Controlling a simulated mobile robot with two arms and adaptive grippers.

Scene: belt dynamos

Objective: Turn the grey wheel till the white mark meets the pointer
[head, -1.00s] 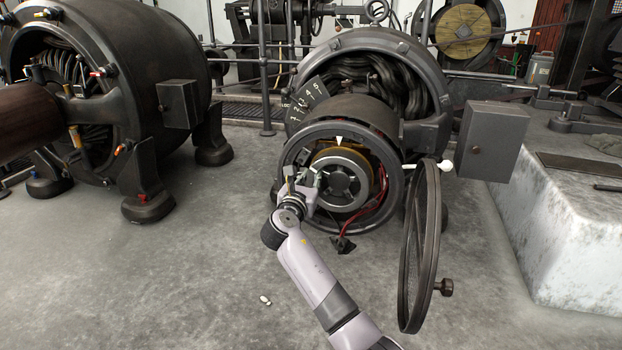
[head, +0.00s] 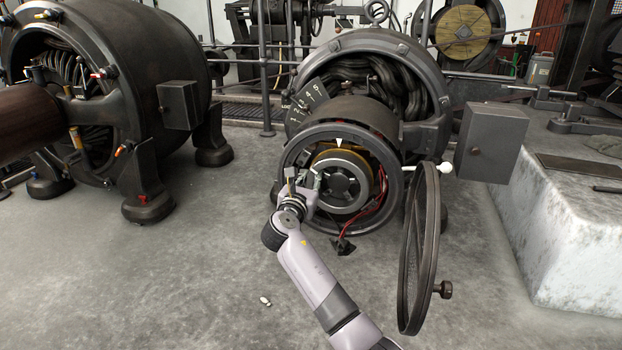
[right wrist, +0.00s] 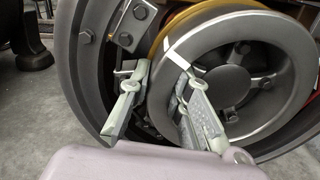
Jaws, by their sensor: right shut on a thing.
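The grey wheel (head: 342,185) sits inside the round open end of the middle machine, and fills the right of the right wrist view (right wrist: 238,84). A white triangular pointer (head: 338,142) points down at the wheel's top from the housing above. In the right wrist view a white stripe (right wrist: 184,39) crosses the wheel's rim at its upper left; in the head view I cannot make it out clearly beside the gripper. My right gripper (head: 304,181) is at the wheel's left side, shut on its rim, with a finger on either side (right wrist: 164,98). My left gripper is out of view.
An open round mesh cover (head: 419,248) stands just right of the wheel. Red cables (head: 378,200) hang at the housing's lower right. A grey box (head: 489,142) juts out at right. Another dynamo (head: 110,80) stands at left. The floor in front is mostly clear.

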